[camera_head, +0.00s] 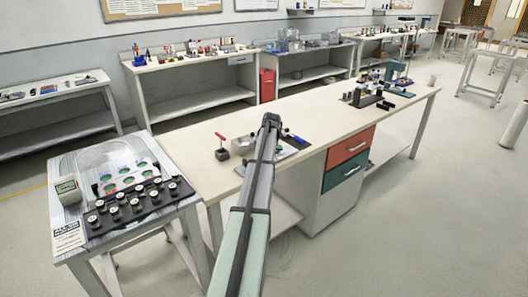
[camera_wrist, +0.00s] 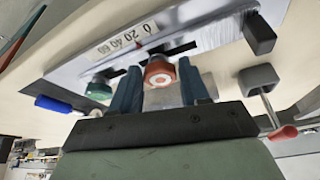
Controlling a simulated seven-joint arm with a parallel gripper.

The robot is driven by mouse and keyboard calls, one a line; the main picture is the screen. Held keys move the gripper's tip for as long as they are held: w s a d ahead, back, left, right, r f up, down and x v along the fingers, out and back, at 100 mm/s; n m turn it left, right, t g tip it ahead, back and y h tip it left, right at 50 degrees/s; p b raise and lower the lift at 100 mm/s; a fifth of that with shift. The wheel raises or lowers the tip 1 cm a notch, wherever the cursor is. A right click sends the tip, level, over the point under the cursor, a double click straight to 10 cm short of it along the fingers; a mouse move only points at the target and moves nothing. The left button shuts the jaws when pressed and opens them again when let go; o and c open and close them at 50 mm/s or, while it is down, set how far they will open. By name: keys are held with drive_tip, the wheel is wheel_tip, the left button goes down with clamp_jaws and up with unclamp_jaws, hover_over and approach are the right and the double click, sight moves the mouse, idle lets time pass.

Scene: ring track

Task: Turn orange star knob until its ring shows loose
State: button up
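The orange knob (camera_wrist: 160,71) with a pale centre shows in the wrist view, in front of a grey metal plate (camera_wrist: 205,32). My gripper (camera_wrist: 160,66) has its two blue-grey fingers spread, one on each side of the knob. Whether either finger touches it I cannot tell. Its star outline and any ring mark are not readable. A scale strip (camera_wrist: 122,38) with 0, 20, 40 and 60 and a red pointer lies beside it. In the head view my gripper (camera_head: 271,119) is over the workbench, and my arm hides the knob.
A green knob (camera_wrist: 98,89) and a blue handle (camera_wrist: 53,104) are at the left in the wrist view. A side table (camera_head: 75,222) holds a black rack.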

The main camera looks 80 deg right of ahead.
drive_tip(key=o, duration=0.3)
drive_tip(key=shift+d+r, duration=0.1)
drive_tip(key=shift+r, duration=0.05)
drive_tip(key=v, duration=1.3)
drive_tip(key=shift+s+r, duration=0.1)
drive_tip(key=shift+r, duration=0.25)
